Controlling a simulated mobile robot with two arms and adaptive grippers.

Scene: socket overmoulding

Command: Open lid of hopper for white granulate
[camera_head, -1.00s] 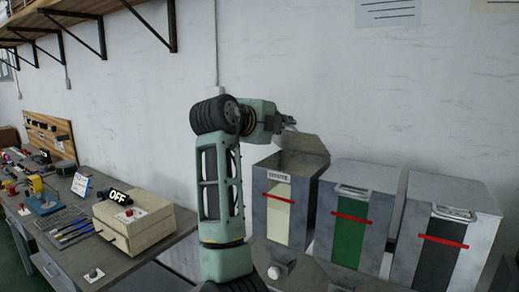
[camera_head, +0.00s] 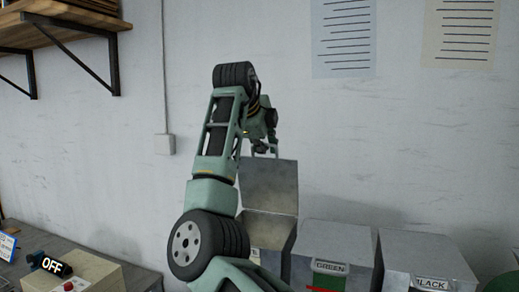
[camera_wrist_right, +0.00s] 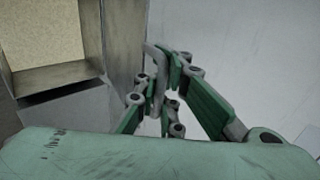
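The white-granulate hopper (camera_head: 262,262) is a grey metal bin at the left of the hopper row, its front mostly hidden by my arm. Its lid (camera_head: 270,187) stands raised, close to upright, at the back of the opening. My right gripper (camera_head: 264,150) is at the lid's top edge. In the right wrist view, the fingers of my right gripper (camera_wrist_right: 163,82) close around the lid's bent grey handle (camera_wrist_right: 153,58). The lid (camera_wrist_right: 124,45) is beside them, and pale granulate (camera_wrist_right: 45,32) shows inside the open hopper. My left gripper is out of view.
The green hopper (camera_head: 332,240) and the black hopper (camera_head: 428,258) stand to the right with lids shut. A beige box (camera_head: 95,272) with an OFF sign is at lower left. The wall is close behind the lid, and a shelf (camera_head: 60,30) hangs at upper left.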

